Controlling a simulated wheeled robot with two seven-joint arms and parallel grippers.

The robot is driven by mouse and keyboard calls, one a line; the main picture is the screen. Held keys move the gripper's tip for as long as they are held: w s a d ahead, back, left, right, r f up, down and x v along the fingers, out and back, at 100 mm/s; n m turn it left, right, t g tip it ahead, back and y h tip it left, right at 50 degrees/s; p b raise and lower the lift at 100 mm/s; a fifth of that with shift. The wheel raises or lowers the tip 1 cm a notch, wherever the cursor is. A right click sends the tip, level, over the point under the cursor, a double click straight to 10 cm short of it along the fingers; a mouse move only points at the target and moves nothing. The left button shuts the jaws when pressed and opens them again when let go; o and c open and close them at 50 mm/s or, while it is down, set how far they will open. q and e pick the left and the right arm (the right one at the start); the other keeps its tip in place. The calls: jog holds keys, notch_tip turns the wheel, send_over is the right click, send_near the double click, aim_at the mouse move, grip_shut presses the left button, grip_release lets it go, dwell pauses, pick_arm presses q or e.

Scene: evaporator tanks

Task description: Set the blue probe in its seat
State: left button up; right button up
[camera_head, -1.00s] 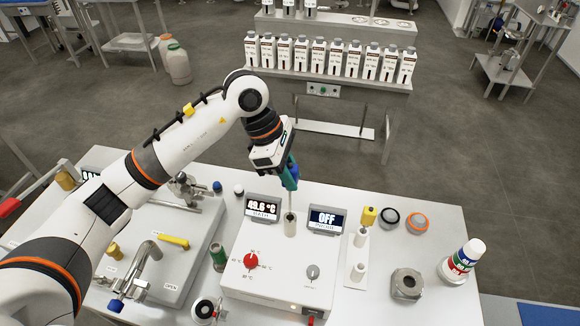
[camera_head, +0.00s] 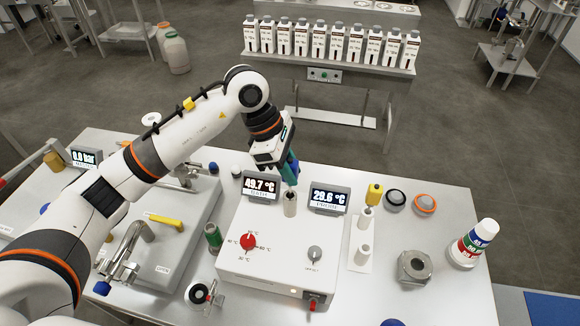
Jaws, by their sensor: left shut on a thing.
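My left gripper (camera_head: 289,176) comes down over the white control box (camera_head: 275,245) and is shut on the blue probe (camera_head: 294,167). Its fingers hide most of the probe. Right below the fingertips stands a pale upright post with a hole, the seat (camera_head: 290,206), between the two displays. The probe's lower end meets the top of the seat; how deep it sits is hidden. The left display (camera_head: 261,187) reads 49.7 °C. The right display (camera_head: 328,198) reads 29.6 °C. My right gripper is not in view.
A steel tank lid (camera_head: 165,245) lies left. A shelf of bottles (camera_head: 330,42) stands behind.

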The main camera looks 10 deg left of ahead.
pick_arm(q)
jog(key=o, duration=1.1)
jog(key=shift+c, duration=0.2)
